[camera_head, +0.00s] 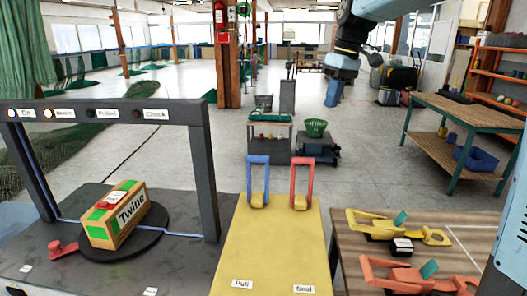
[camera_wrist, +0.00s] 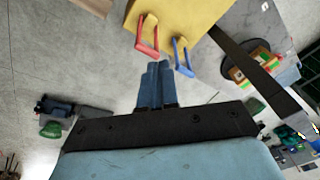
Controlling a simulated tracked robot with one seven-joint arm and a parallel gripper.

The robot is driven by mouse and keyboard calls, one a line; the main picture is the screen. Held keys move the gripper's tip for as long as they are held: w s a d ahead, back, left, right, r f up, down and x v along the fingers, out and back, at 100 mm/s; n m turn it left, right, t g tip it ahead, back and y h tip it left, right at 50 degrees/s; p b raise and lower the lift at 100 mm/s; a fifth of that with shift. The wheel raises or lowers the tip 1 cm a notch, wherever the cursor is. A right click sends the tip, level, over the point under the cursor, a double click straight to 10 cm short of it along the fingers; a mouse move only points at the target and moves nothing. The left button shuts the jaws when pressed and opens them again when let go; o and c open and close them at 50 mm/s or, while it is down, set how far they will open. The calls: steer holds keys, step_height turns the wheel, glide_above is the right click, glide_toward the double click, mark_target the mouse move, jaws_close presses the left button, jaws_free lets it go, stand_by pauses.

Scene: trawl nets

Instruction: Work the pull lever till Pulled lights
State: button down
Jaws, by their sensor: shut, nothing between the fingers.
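The pull lever is a blue upright loop handle (camera_head: 258,176) on a yellow panel (camera_head: 268,245), in line with the "Pull" label; it also shows in the wrist view (camera_wrist: 183,58). A red loop handle (camera_head: 301,177), in line with the "Seal" label, stands to its right. On the dark frame (camera_head: 205,165), the "Pulled" lamp (camera_head: 91,112) looks dark, while the two lamps left of it look lit. My gripper (camera_wrist: 157,66) is shut and empty, apart from both handles. In the wrist view its tips appear below and between them. My arm enters the head view at upper right.
A "Twine" box (camera_head: 116,213) sits on a dark round turntable (camera_head: 150,243) under the frame, beside a red knob (camera_head: 62,248). A wooden table (camera_head: 465,245) at right holds yellow and red tools. A low cart and green basket (camera_head: 316,128) stand behind the panel.

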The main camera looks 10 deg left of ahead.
steer(key=w+a+f+n+g+y, duration=0.1)
steer(key=w+a+f+n+g, duration=0.2)
steer(key=w, duration=0.7)
steer(key=w+a+f+n+g+y, duration=0.1)
steer(key=w+a+f+n+g, duration=0.2)
steer(key=w+a+f+n, duration=0.4)
steer(key=shift+w+a+f+g+y, duration=0.3)
steer(key=shift+w+a+f, duration=1.3)
steer(key=shift+a+f, duration=1.5)
steer(key=shift+a+r, duration=0.4)
steer(key=shift+a, duration=0.05)
steer(key=s+a+f, duration=0.3)
steer(key=s+f, duration=0.3)
steer(key=s, duration=0.3)
steer(key=shift+a+f, duration=0.2)
steer(key=shift+f, duration=0.15)
